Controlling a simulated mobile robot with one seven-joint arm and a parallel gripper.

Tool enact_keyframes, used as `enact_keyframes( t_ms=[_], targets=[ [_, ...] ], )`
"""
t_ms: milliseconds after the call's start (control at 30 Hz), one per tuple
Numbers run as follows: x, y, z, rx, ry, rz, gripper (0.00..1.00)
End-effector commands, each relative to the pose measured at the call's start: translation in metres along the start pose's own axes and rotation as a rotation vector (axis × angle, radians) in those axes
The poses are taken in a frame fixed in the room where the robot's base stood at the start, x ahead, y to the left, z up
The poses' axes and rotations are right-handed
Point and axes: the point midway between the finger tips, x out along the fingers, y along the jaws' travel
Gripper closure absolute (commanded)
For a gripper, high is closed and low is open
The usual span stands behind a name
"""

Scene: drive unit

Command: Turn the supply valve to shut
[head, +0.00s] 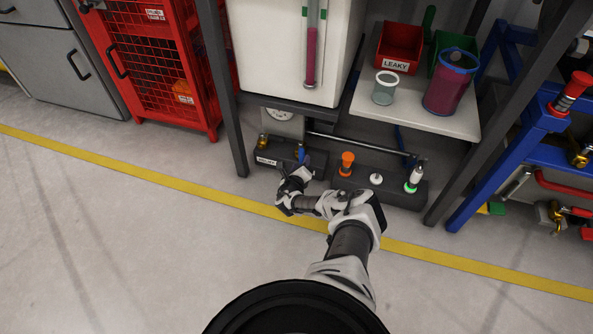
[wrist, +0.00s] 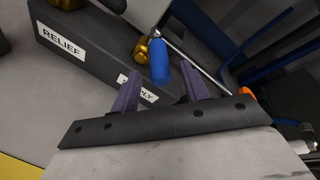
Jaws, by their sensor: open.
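The supply valve has a blue lever handle (wrist: 159,62) on a brass body, on a dark block labelled RELIEF and, partly hidden by a finger, SUPPLY (wrist: 137,87). The handle also shows small in the head view (head: 306,159). My gripper (wrist: 162,78) is open. In the wrist view the lower end of the handle appears in the gap between its two fingers. I cannot tell whether it lies between them in depth or just beyond, and no grip shows. In the head view my gripper (head: 297,173) is at the front of the block.
A second dark block (head: 345,180) to the right carries an orange knob (head: 347,158), a white knob and a white-and-green fitting. A shelf (head: 440,122) above holds a LEAKY red bin (head: 399,48), a jar and a purple container. Dark posts flank the unit. The floor in front is clear.

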Motion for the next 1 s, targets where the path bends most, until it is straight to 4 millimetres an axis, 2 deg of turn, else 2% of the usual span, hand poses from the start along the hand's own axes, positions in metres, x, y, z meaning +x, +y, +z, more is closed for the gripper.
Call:
enact_keyframes(
  t_ms=[33, 100, 300, 500, 767, 867, 900, 967, 1000],
  targets=[
    [-0.016, -0.004, 0.004, 0.001, 0.003, 0.004, 0.55],
    [-0.031, -0.004, 0.004, 0.002, 0.002, 0.004, 0.55],
    [-0.066, -0.002, 0.002, 0.000, 0.000, 0.002, 0.55],
    [-0.080, 0.000, 0.001, -0.001, -0.001, 0.001, 0.55],
    [-0.081, 0.000, 0.000, -0.001, -0.001, 0.001, 0.55],
    [-0.081, 0.001, 0.004, 0.005, -0.004, 0.001, 0.65],
    [-0.080, 0.002, 0.011, 0.019, -0.009, 0.003, 0.70],
    [-0.079, 0.005, 0.030, 0.060, -0.023, 0.006, 0.78],
    [-0.078, 0.008, 0.050, 0.102, -0.037, 0.010, 0.83]
  ],
)
